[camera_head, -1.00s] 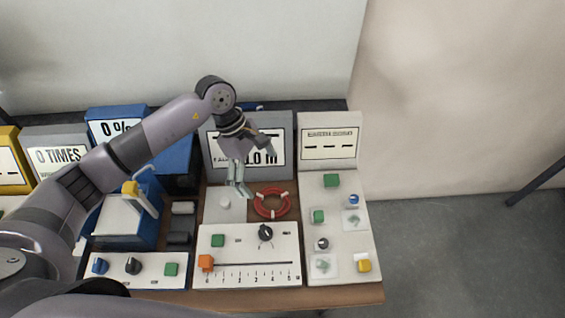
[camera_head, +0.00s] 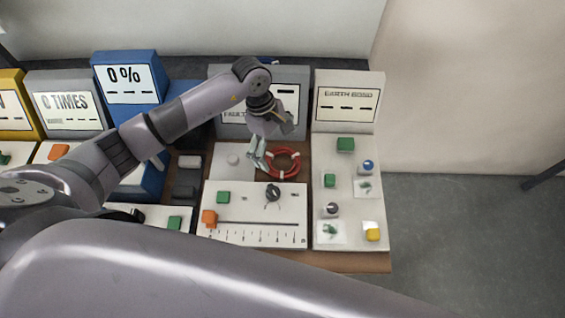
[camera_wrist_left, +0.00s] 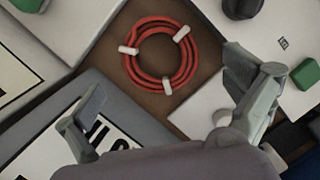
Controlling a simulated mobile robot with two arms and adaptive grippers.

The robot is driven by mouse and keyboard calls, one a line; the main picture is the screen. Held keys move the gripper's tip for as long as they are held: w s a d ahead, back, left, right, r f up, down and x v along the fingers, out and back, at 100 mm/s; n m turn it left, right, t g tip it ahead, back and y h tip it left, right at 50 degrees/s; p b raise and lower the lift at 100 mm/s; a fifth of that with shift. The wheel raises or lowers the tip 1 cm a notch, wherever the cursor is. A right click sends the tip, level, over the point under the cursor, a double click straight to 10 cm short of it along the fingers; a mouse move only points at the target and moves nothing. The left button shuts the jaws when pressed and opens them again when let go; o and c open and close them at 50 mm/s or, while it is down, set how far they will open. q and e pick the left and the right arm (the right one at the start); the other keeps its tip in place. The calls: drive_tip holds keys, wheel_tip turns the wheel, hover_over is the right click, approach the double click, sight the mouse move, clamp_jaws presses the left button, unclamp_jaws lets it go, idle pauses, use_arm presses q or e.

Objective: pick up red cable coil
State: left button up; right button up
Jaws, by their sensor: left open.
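The red cable coil (camera_head: 284,163) lies flat on the brown table, in a gap between the panels. It has white ties around it. In the left wrist view the whole coil (camera_wrist_left: 160,55) shows in the upper middle, ahead of the fingers. My left gripper (camera_head: 258,154) is open and empty, just left of the coil and seemingly above the table. Its two fingers (camera_wrist_left: 165,112) stand wide apart in the wrist view, with the coil beyond them. My right gripper is not in view.
A grey display box (camera_head: 222,130) stands behind the coil. A white slider panel (camera_head: 255,205) with an orange knob (camera_head: 209,217) lies in front. A white panel (camera_head: 347,185) with green buttons is at the right. A white plate (camera_head: 225,163) lies left of the coil.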

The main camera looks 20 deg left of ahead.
sight(284, 165)
use_arm(q)
drive_tip(key=b+x, duration=0.1)
drive_tip(key=x, duration=0.1)
drive_tip(key=b+x, duration=0.1)
drive_tip(key=x, duration=0.2)
drive_tip(key=shift+w+f, duration=0.15)
drive_tip(key=shift+w, duration=0.05)
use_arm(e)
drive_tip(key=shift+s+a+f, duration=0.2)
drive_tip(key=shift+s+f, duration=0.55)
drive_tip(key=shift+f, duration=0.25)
use_arm(q)
drive_tip(key=c, duration=1.1)
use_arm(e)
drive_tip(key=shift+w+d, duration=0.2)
